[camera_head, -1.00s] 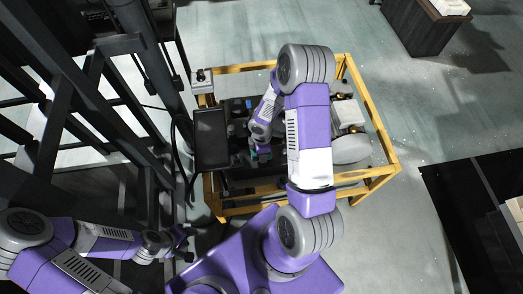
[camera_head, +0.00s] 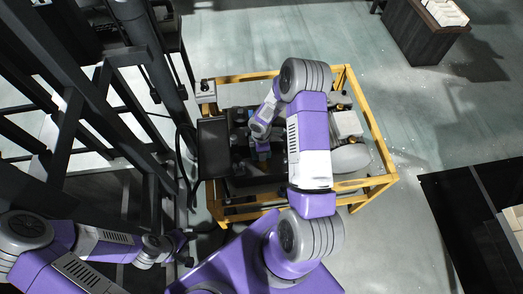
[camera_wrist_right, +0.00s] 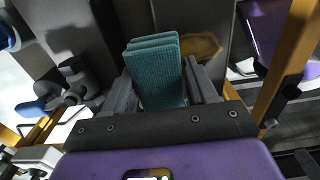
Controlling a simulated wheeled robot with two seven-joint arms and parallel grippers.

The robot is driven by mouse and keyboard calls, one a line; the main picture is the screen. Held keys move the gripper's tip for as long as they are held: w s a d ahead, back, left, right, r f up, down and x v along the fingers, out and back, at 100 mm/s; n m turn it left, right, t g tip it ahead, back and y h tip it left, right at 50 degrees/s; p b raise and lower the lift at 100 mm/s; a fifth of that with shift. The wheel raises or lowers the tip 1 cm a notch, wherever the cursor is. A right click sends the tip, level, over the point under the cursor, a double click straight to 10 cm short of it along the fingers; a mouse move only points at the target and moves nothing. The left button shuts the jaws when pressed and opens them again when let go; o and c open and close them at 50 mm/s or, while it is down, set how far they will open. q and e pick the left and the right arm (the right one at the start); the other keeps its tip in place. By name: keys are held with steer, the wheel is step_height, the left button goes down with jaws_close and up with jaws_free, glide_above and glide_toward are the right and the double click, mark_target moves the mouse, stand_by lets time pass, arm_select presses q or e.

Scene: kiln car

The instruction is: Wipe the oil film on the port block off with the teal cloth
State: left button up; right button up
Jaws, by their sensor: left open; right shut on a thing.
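The teal cloth (camera_wrist_right: 155,72) is folded and stands between the fingers of my right gripper (camera_wrist_right: 162,88), which is shut on it. In the right wrist view a brown oil film (camera_wrist_right: 202,46) lies on the grey port block (camera_wrist_right: 180,18), just beyond and to the right of the cloth. I cannot tell whether the cloth touches the block. In the head view my right arm reaches down into the yellow-framed cart, and its gripper and the block are mostly hidden. My left gripper (camera_head: 186,246) is open and empty at the lower left, outside the cart.
The yellow cart frame (camera_head: 372,122) surrounds the work area. A dark panel (camera_head: 214,148) stands at its left side, with a black cable beside it. Dark steel racks (camera_head: 75,110) fill the left. A dark cabinet (camera_head: 420,38) stands far off at the upper right, with open floor between.

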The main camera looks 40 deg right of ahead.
mark_target(264, 171)
steer(key=shift+f+b, duration=0.75)
steer(key=shift+f, duration=0.15)
stand_by(1.4)
steer(key=shift+s+a+f+b, duration=0.1)
steer(key=shift+s+a+b, duration=0.4)
steer(key=shift+s+b, duration=0.3)
steer(key=shift+s+a+b, duration=0.45)
steer(key=shift+s+b, duration=0.15)
steer(key=shift+s, duration=0.3)
steer(key=shift+s+a, duration=0.2)
steer(key=shift+s, duration=0.1)
steer(key=shift+s+a+b, duration=0.5)
steer(key=shift+s+b, duration=0.4)
steer(key=shift+b, duration=0.3)
steer(key=shift+s+a, duration=0.1)
steer(key=shift+s, duration=0.1)
